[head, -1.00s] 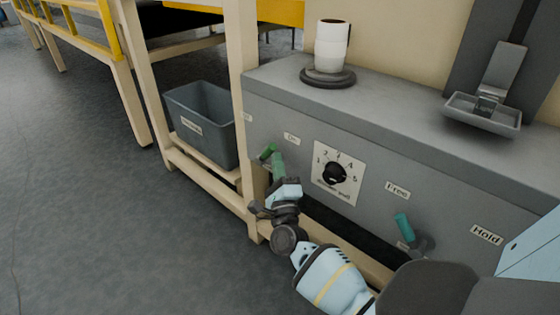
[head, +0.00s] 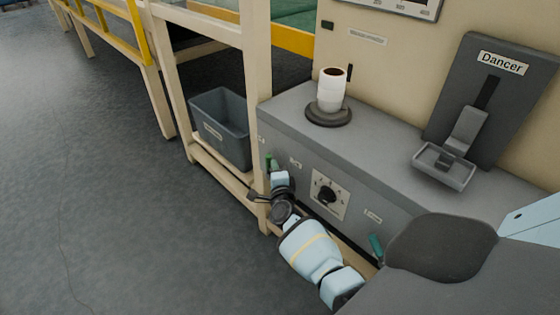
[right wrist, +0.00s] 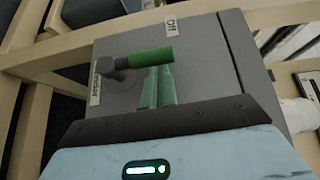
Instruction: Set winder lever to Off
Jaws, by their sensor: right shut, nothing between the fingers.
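The winder lever (right wrist: 150,58) has a green grip on a dark pivot. In the right wrist view it points right from the pivot, its tip below the "Off" label (right wrist: 171,25). A label reading "Winder" (right wrist: 96,83) is beside the pivot. My right gripper (right wrist: 158,84) is shut and empty, its green fingertips right at the grip's lower side; I cannot tell whether they touch. In the head view the lever (head: 268,160) is small and partly hidden by the right gripper (head: 274,165). My left gripper is not in view.
The grey cabinet front carries a numbered dial (head: 327,195) and a teal lever (head: 376,245). On top are a white roll (head: 332,92) and the Dancer unit (head: 465,130). A beige frame post (head: 257,60) and grey bin (head: 221,125) stand left. The floor at left is open.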

